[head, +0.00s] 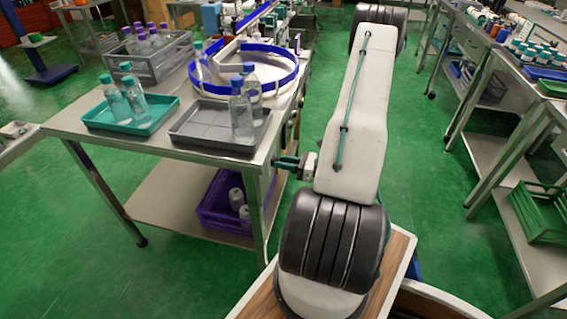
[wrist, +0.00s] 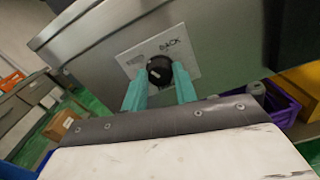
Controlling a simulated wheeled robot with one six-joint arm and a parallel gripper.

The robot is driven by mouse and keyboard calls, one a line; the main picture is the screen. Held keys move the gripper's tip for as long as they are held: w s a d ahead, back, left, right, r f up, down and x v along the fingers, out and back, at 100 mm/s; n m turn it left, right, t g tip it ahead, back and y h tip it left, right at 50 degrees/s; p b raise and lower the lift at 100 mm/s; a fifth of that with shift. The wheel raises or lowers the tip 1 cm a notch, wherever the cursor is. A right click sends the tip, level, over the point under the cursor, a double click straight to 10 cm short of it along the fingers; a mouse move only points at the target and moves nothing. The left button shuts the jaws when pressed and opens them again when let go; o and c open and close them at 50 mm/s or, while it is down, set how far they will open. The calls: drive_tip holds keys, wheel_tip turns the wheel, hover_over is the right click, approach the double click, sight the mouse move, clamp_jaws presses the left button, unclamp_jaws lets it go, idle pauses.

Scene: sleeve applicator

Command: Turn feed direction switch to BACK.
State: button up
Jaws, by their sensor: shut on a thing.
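The feed direction switch (wrist: 160,68) is a round black knob on a pale label plate (wrist: 190,55) in the wrist view. The word BACK is printed on the plate above and right of the knob. Smaller print at the left is too blurred to read. A small light mark shows on the knob's lower left, but I cannot tell which setting it stands at. My gripper (wrist: 160,88) has its two teal fingers shut on the knob, one on each side. In the head view my gripper (head: 286,162) reaches the side of the steel table; the switch is hidden there.
The steel table (head: 70,125) carries a grey tray (head: 190,133) and a teal tray (head: 155,108) with bottles, and a blue-railed round turntable (head: 235,95). A purple crate (head: 215,215) sits on its lower shelf. Green floor is open right of my arm.

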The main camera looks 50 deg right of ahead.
drive_tip(key=m, duration=1.4)
drive_tip(key=shift+d, duration=0.1)
drive_tip(key=shift+f, duration=0.1)
idle(0.3)
drive_tip(key=o, duration=1)
drive_tip(key=shift+c, duration=0.2)
drive_tip(key=shift+s, duration=0.1)
drive_tip(key=v, duration=0.7)
drive_tip(key=shift+s, duration=0.35)
drive_tip(key=shift+d, duration=0.15)
